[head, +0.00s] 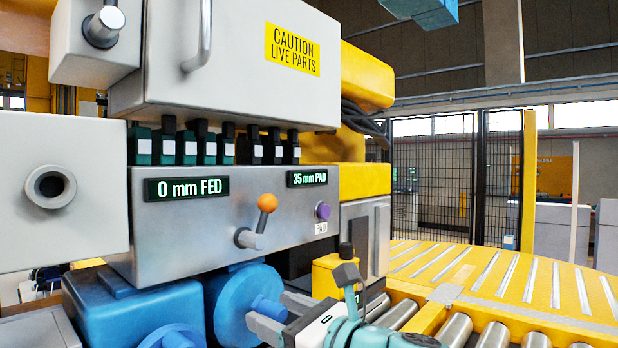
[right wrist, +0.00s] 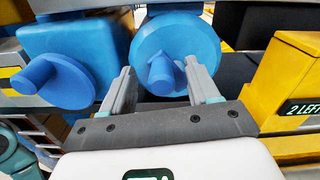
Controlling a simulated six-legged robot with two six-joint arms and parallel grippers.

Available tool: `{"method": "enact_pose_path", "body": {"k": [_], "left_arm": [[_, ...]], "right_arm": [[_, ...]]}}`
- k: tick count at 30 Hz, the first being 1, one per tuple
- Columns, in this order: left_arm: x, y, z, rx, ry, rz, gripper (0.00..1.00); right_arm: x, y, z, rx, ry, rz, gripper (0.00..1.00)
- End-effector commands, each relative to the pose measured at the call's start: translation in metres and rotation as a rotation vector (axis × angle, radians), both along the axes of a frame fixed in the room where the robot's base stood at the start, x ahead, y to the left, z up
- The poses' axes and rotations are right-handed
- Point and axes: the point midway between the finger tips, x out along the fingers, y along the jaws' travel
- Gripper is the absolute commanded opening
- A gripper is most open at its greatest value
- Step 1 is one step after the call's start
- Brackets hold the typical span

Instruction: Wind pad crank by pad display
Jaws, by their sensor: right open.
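The pad display (head: 308,179) is a black panel on the grey machine front and reads "35 mm PAD". Below it, a blue crank wheel (head: 226,305) with a round handle peg faces me; this wheel (right wrist: 160,35) also fills the upper middle of the right wrist view. No label shows on the wheel. My right gripper (head: 267,310) is open, with its fingers on either side of the blue peg (right wrist: 165,75). I cannot tell whether the fingers touch it. My left gripper is not in view.
A second blue crank (right wrist: 40,78) sits to the left. Another display (head: 187,189) reads "0 mm FED". An orange-knobbed lever (head: 266,203) and purple button (head: 323,210) are on the panel. A yellow block (right wrist: 289,85) marked "2 LEFT" stands close right. A roller conveyor (head: 490,337) lies at right.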

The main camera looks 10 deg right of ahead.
Motion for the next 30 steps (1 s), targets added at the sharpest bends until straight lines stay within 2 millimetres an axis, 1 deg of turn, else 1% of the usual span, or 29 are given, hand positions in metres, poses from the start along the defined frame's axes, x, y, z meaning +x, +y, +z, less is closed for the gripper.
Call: {"method": "enact_pose_path", "body": {"k": [1, 2, 3, 5, 6, 7, 10, 12, 18, 21, 25, 30], "left_arm": [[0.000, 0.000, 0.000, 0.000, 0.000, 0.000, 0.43], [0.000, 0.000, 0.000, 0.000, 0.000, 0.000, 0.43], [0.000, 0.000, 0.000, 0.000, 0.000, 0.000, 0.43], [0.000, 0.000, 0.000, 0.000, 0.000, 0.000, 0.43], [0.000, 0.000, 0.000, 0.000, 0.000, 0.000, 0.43], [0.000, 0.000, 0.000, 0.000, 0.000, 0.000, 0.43], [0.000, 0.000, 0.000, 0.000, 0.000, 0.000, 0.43], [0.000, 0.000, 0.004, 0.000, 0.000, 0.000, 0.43], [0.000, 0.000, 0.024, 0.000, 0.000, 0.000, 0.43], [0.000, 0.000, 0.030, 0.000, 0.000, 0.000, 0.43], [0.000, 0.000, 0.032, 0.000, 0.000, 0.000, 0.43], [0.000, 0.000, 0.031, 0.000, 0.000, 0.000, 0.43]], "right_arm": [[0.000, 0.000, 0.000, 0.000, 0.000, 0.000, 0.60], [0.000, 0.000, 0.000, 0.000, 0.000, 0.000, 0.51], [0.000, 0.000, 0.000, 0.001, 0.001, 0.000, 0.38], [0.000, 0.000, 0.000, 0.001, 0.001, 0.000, 0.18], [0.000, 0.000, 0.000, 0.001, 0.001, 0.000, 0.05], [0.000, 0.000, 0.000, 0.001, 0.001, 0.000, 0.00], [0.000, 0.000, 0.000, 0.003, 0.003, 0.001, 0.00], [0.001, -0.001, 0.002, 0.027, 0.021, 0.000, 0.00], [0.005, -0.007, 0.009, 0.214, 0.162, 0.000, 0.00], [0.007, -0.009, 0.009, 0.289, 0.218, 0.000, 0.00], [0.008, -0.011, 0.008, 0.336, 0.250, 0.000, 0.00], [0.008, -0.011, 0.008, 0.339, 0.251, 0.001, 0.00]]}}
